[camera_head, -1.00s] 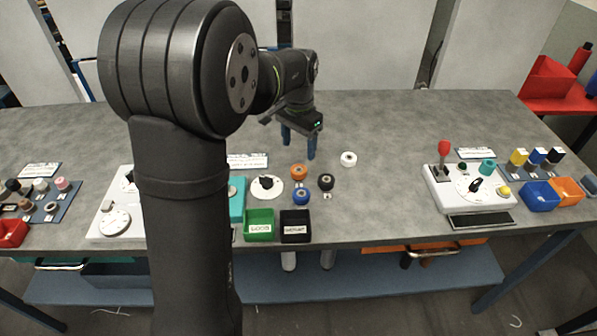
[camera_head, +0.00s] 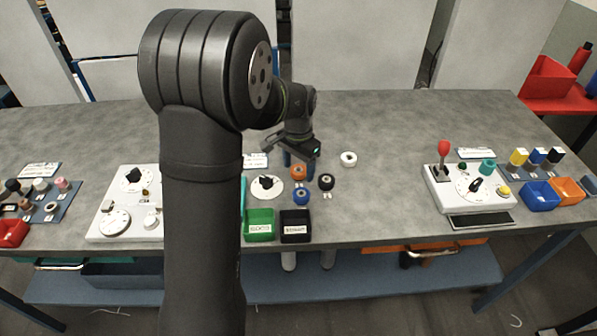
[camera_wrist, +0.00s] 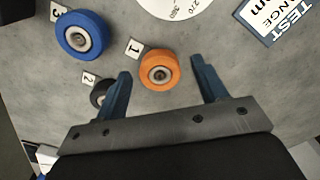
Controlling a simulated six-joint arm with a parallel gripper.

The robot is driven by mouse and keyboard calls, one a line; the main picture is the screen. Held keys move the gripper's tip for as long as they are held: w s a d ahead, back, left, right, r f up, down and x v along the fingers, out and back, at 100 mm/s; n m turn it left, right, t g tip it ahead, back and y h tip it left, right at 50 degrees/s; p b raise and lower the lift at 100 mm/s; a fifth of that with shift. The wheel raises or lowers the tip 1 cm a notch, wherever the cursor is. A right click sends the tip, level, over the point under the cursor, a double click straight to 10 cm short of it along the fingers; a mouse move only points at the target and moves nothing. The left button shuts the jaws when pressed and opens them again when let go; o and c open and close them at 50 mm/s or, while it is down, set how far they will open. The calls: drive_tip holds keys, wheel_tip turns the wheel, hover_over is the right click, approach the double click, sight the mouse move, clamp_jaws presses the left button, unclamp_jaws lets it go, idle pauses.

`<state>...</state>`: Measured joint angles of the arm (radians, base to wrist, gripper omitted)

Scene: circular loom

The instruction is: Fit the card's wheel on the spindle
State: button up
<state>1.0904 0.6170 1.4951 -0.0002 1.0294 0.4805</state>
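An orange wheel (camera_head: 298,173) with a metal hub lies flat on the table by tag 1; in the wrist view it (camera_wrist: 160,83) sits beneath and between my fingertips. My gripper (camera_wrist: 160,68) is open, pointing down above it, with a gap on both sides. A blue wheel (camera_head: 301,197) lies by tag 3, a black wheel (camera_head: 326,182) by tag 2, and a white wheel (camera_head: 349,158) lies apart to the right. The card (camera_wrist: 277,18) is cut off in the wrist view, its text partly readable. I cannot tell which part is the spindle.
A white dial with a black knob (camera_head: 267,187) stands left of the wheels. Green (camera_head: 260,226) and black (camera_head: 296,228) bins sit at the table's front. White control panels stand left (camera_head: 125,215) and right (camera_head: 470,187). The table behind the white wheel is clear.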

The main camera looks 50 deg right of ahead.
drive_tip(key=c, duration=1.1)
drive_tip(key=shift+r, duration=0.35)
drive_tip(key=shift+r, duration=0.3)
drive_tip(key=shift+r, duration=0.1)
drive_tip(key=shift+r, duration=1.65)
